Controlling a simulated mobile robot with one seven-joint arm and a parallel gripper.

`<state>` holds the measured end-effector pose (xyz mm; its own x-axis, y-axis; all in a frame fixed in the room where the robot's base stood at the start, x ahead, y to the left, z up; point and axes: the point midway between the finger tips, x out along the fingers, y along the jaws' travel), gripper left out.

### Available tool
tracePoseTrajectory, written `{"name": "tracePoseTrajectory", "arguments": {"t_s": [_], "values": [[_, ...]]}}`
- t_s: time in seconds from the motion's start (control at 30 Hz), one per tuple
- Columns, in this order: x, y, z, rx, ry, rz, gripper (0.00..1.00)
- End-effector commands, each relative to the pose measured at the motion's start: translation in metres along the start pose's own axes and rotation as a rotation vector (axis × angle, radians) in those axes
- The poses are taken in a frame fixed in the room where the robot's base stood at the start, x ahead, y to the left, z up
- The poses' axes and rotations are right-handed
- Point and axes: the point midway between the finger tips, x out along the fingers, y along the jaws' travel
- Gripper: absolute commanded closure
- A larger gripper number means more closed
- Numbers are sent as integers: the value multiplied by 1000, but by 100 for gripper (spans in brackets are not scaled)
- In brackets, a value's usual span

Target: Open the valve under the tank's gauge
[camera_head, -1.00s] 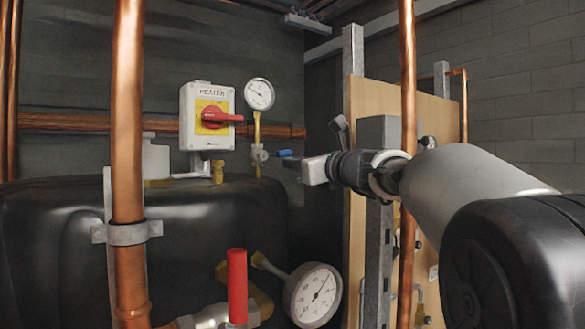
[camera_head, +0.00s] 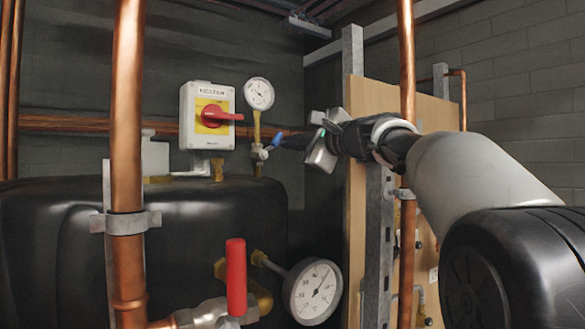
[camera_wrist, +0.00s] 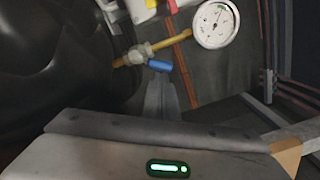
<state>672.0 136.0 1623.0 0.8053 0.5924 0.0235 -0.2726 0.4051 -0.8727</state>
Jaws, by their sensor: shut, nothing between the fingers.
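The small white gauge (camera_head: 259,94) stands above the tank (camera_head: 60,245) on a brass stem. Under it is a small valve (camera_head: 259,152) with a blue handle (camera_head: 277,139), which points right and tilts up. My gripper (camera_head: 288,142) reaches in from the right with its fingers at the handle's free end. In the wrist view, the blue handle (camera_wrist: 160,66) lies just beyond the tips of my grey fingers (camera_wrist: 161,80), below the gauge (camera_wrist: 215,25). The fingers are shut with nothing between them. I cannot tell whether they touch the handle.
A switch box (camera_head: 207,116) with a red knob is left of the gauge. A copper pipe (camera_head: 128,150) and a red-handled valve (camera_head: 236,277) stand in front. A large gauge (camera_head: 312,292) is low in the middle. A wooden board (camera_head: 375,95) and another pipe (camera_head: 407,60) are right.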

Motion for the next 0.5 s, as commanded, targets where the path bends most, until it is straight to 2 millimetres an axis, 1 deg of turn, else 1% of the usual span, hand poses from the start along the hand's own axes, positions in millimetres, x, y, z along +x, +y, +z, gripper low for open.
{"name": "tracePoseTrajectory", "arguments": {"t_s": [0.03, 0.2, 0.5], "values": [[0, -2, 5, -44, -6, 0, 100], [0, -4, 12, -199, -6, 7, 100], [1, -6, 23, -418, -6, 19, 100]]}}
